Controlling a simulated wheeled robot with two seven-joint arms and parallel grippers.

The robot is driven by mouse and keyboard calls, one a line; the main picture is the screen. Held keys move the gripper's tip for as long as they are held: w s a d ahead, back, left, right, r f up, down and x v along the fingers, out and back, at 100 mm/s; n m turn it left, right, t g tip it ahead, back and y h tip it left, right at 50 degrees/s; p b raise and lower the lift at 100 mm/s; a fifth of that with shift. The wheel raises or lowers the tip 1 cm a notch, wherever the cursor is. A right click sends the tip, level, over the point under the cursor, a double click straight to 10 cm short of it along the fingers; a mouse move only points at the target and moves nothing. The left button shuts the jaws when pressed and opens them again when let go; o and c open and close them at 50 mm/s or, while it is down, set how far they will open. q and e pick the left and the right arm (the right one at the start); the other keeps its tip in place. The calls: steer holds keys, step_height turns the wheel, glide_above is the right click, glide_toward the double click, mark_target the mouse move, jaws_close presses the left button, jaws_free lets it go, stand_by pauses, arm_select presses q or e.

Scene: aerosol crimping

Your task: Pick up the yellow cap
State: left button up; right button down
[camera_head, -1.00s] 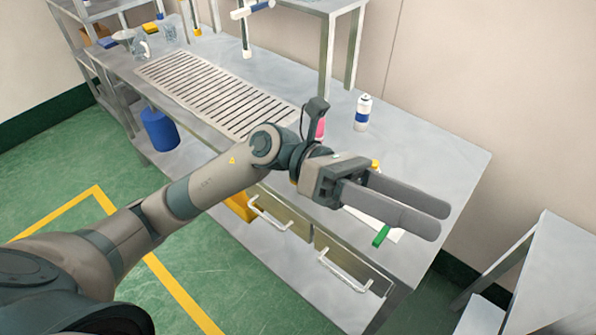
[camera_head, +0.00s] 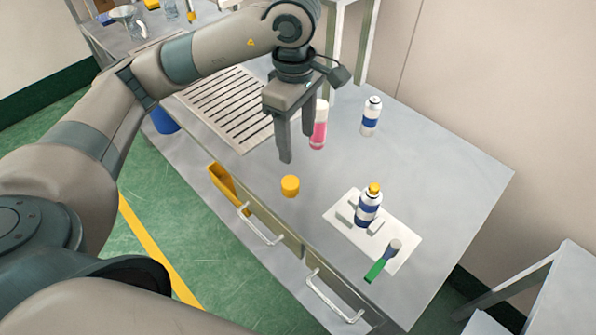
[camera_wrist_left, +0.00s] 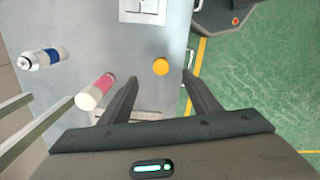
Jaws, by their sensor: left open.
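The yellow cap (camera_head: 290,186) stands on the grey table near its front edge, beside the drawers. It also shows in the left wrist view (camera_wrist_left: 160,67), ahead of the fingers and between their lines. My left gripper (camera_head: 297,150) points down above the table, just behind and above the cap, apart from it. Its two fingers are open and empty, as the left wrist view (camera_wrist_left: 160,88) also shows. My right gripper is not in view.
A pink and white bottle (camera_head: 319,126) stands close beside the left fingers. A white and blue can (camera_head: 371,116) stands farther back. A slotted grate (camera_head: 222,108) lies left.

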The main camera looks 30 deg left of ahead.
arm_select(q)
steer(key=shift+w+a+r, duration=0.15)
steer(key=shift+a+r, duration=0.1)
steer(key=shift+a, duration=0.15)
steer(key=p, duration=0.5)
glide_above(295, 183)
step_height(295, 183, down, 12)
steer(key=shift+r, duration=0.25)
steer(key=shift+f, duration=0.4)
